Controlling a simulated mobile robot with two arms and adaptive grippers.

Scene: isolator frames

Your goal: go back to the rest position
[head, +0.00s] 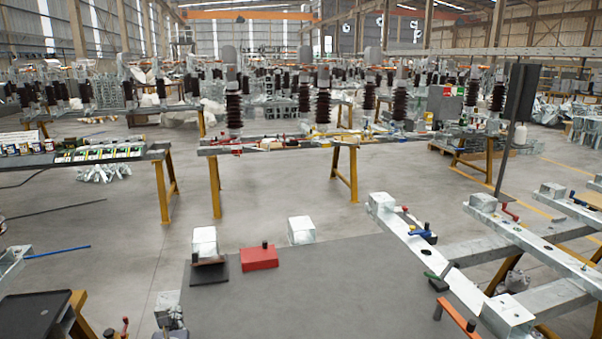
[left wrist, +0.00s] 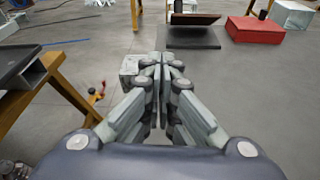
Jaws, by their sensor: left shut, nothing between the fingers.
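My left gripper (left wrist: 160,62) shows in the left wrist view with its fingers together and nothing between them. In the head view a small part of it (head: 171,328) shows at the bottom edge, left of the grey tabletop (head: 330,290). A pale metal block (head: 167,302) is close by it; in the left wrist view this block (left wrist: 132,66) shows just left of the fingertips. My right gripper is not in either view.
A red box (head: 259,257) and a dark pad (head: 209,273) lie on the grey tabletop. Galvanised beams (head: 530,240) with clamps stand at right. A dark tray (head: 33,315) is at lower left. Tables with brown insulators (head: 323,105) stand further back, beyond open floor.

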